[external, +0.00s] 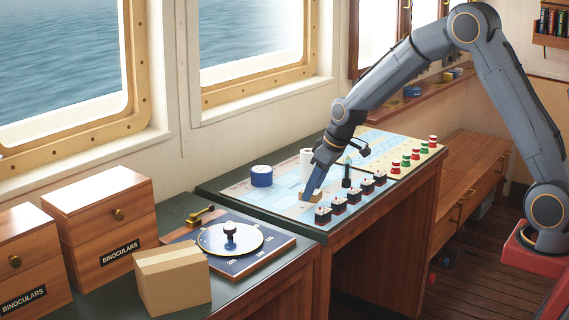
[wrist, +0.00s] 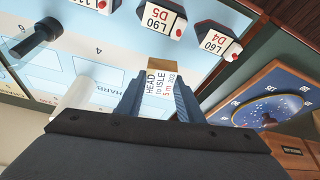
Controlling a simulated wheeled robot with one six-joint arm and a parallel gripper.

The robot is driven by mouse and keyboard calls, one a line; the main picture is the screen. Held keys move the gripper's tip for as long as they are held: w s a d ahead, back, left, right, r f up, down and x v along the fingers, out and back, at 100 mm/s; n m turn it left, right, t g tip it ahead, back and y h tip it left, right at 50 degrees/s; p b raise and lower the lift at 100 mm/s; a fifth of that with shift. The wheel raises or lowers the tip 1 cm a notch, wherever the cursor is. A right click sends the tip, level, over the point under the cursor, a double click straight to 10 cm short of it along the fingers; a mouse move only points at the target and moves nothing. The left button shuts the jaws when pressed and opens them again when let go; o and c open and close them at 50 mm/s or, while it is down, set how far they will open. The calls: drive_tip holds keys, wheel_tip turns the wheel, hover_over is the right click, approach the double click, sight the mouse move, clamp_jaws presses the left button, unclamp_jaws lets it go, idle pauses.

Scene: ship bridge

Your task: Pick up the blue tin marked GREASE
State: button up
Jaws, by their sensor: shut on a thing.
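A blue tin (external: 261,176) with a pale top stands upright on the chart table, left of my gripper; any marking on it is too small to read. Another blue tin (external: 412,91) sits on the far window ledge, also unreadable. My gripper (external: 311,192) is low over the chart, shut on a small tan block (external: 316,198), apart from both tins. In the wrist view my gripper (wrist: 158,100) has its fingers on either side of the block (wrist: 161,67), whose white label reads HEAD to ISLE. Neither blue tin shows in the wrist view.
A white cylinder (external: 306,160) stands behind my gripper. A row of dark labelled blocks (external: 339,205) lines the table's front edge. Red and green pieces (external: 415,155) stand farther right. A dial panel (external: 230,240), a cardboard box (external: 172,280) and binocular boxes (external: 100,220) are left.

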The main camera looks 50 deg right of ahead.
drive_tip(key=shift+s+a+f+m+h, duration=0.25)
drive_tip(key=shift+s+a+m+h, duration=0.3)
drive_tip(key=shift+m, duration=0.65)
wheel_tip(320, 180, up, 12)
drive_tip(key=s+p, duration=0.1)
drive_tip(key=p, duration=0.2)
drive_tip(key=s+f+p, duration=0.2)
drive_tip(key=s+f, duration=1.3)
drive_tip(key=s, duration=0.1)
wheel_tip(320, 180, down, 17)
drive_tip(key=s+b, duration=0.1)
drive_tip(key=b, duration=0.4)
wheel_tip(320, 180, up, 34)
drive_tip(key=w+d+n+g+y, duration=0.2)
drive_tip(key=w+n, duration=0.7)
drive_tip(key=w, duration=0.3)
drive_tip(key=w+d+n+g+y, duration=0.2)
drive_tip(key=w+n+y, duration=0.1)
drive_tip(key=w+n, duration=0.7)
wheel_tip(320, 180, down, 6)
drive_tip(key=w+m, duration=0.1)
